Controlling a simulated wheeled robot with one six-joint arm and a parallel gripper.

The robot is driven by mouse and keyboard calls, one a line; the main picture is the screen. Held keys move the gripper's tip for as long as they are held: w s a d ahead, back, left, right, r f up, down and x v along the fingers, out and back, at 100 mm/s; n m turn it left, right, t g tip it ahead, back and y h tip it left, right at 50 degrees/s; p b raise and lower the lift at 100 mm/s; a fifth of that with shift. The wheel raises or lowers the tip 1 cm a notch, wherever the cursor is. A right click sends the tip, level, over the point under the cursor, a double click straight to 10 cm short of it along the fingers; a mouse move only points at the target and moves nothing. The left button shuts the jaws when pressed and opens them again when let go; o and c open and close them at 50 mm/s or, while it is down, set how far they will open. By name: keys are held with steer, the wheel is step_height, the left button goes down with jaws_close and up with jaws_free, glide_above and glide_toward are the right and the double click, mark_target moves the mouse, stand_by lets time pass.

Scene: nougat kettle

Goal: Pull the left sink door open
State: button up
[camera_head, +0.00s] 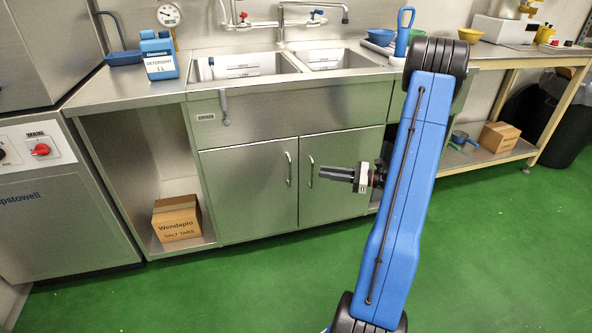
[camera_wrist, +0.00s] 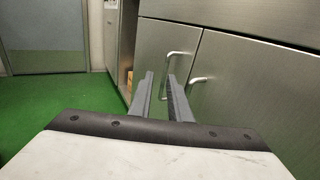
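The left sink door (camera_head: 248,190) is a shut brushed-steel panel under the sink, with a vertical bar handle (camera_head: 289,170) near its right edge. In the wrist view, the left door (camera_wrist: 160,45) shows with its curved handle (camera_wrist: 180,55) just beyond and right of my fingertips. My gripper (camera_head: 322,173) is in front of the right sink door (camera_head: 335,200), fingers pointing left. In the wrist view, my gripper (camera_wrist: 160,76) has a gap between its fingers, with nothing held. The fingers are apart from the left handle.
The right door's handle (camera_head: 311,170) is close to the left one. A cardboard box (camera_head: 177,219) sits in the open bay left of the doors. A small lever (camera_head: 224,108) hangs on the sink front. The green floor (camera_head: 230,285) before the doors is clear.

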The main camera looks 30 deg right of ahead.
steer(key=shift+m+t+h, duration=0.3)
steer(key=shift+m+t, duration=0.1)
steer(key=x, duration=1)
steer(key=d+f+x, duration=0.1)
steer(key=x, duration=0.4)
steer(key=shift+w+a, duration=0.2)
steer(key=shift+w, duration=0.4)
jaws_close()
